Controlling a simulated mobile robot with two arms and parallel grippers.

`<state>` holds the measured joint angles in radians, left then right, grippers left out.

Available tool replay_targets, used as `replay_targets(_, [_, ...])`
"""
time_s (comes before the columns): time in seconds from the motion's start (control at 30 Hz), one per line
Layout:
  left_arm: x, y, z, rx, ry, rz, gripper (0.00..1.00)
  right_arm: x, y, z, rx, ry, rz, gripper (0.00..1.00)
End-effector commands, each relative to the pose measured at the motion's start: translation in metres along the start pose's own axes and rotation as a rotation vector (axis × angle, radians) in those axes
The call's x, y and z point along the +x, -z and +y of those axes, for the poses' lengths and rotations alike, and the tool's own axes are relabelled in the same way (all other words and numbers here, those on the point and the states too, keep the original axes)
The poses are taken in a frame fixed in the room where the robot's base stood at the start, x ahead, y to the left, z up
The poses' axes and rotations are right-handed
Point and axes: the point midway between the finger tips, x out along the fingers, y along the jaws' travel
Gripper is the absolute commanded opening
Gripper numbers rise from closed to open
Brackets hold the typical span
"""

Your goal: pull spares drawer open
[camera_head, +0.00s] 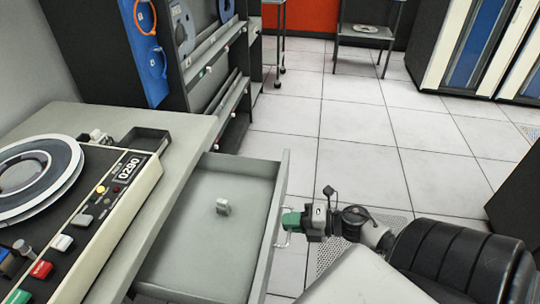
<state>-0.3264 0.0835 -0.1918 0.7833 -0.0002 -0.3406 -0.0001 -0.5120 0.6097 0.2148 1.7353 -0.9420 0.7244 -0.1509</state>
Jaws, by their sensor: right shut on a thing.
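The spares drawer (190,247) is grey and stands pulled out from under the desk on its right side. A small pale part (222,207) lies on its floor. My right gripper (288,221) is shut on the metal drawer handle (285,240) at the outer face of the drawer front. The drawer's near end runs out of the bottom of the view. My left gripper is not in view.
A tape unit (125,197) with a reel and coloured buttons sits on the desk (191,136). A dark cabinet with shelves (215,85) stands behind it. Blue-fronted cabinets (470,50) stand at the back right. The tiled floor (360,120) between them is mostly clear.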

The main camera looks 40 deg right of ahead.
Motion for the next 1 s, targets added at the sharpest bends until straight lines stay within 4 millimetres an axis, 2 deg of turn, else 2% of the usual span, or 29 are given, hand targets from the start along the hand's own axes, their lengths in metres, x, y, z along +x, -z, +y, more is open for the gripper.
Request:
replay_targets(0.2, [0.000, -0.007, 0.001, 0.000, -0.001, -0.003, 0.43, -0.018, -0.001, -0.004, 0.000, 0.001, -0.001, 0.00])
replay_targets(0.63, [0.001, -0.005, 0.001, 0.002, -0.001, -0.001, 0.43, -0.020, -0.001, -0.004, -0.001, -0.001, 0.000, 0.00])
replay_targets(0.67, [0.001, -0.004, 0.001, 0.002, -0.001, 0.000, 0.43, -0.020, -0.001, -0.004, -0.001, 0.000, 0.000, 0.12])
replay_targets(0.8, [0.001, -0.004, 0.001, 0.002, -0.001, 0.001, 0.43, -0.020, -0.001, -0.004, -0.001, 0.000, 0.000, 0.33])
replay_targets(1.0, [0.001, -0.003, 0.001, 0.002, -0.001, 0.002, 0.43, -0.020, 0.000, -0.004, 0.000, 0.000, 0.000, 0.34])
